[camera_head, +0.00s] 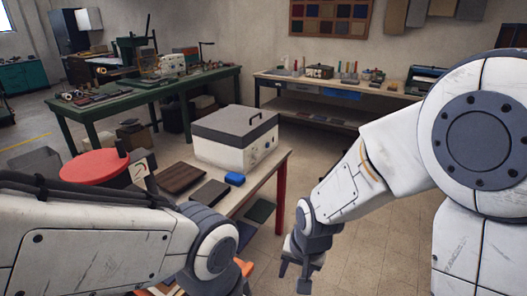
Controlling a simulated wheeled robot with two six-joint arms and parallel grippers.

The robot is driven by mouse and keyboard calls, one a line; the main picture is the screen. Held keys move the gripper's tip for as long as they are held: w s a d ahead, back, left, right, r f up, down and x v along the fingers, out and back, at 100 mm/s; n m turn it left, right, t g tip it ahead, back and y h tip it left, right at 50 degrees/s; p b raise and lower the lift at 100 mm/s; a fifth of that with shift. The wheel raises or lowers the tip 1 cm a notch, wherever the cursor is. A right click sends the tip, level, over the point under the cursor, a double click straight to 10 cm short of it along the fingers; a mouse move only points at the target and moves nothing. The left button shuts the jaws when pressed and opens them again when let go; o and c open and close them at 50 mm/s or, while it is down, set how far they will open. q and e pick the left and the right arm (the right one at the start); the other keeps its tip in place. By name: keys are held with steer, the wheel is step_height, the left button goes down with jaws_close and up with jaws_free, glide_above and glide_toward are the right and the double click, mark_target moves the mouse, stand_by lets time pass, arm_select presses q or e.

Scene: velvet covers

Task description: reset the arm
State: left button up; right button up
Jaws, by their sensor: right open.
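My right arm (385,160) comes in from the right and reaches down to the lower middle. My right gripper (294,277) hangs at its end, pointing down over the floor just right of the table. Its fingers are apart, with nothing seen between them. My left arm (90,235) crosses the lower left, in front of the table's near part. Its rounded wrist (213,250) shows, but I cannot make out the left gripper's fingers.
A red round seat (95,167) is at left. Benches stand behind. The floor (385,250) at right is clear.

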steer(key=s+d+r+n+h, duration=0.1)
steer(key=s+d+r+n, duration=0.15)
steer(key=d, duration=0.95)
steer(key=s+a+r+n+g+p, duration=0.1)
steer(key=s+a+r+n, duration=0.3)
steer(key=s+a, duration=0.2)
steer(key=s+a+r+n+g+p, duration=0.1)
steer(key=s+a+r+n, duration=0.2)
steer(key=s+a, duration=0.4)
steer(key=shift+s+a+r+n+y, duration=0.25)
steer(key=shift+a+r+n+y, duration=0.15)
steer(key=shift+a+n, duration=0.15)
steer(key=shift+d, duration=0.1)
stand_by(0.7)
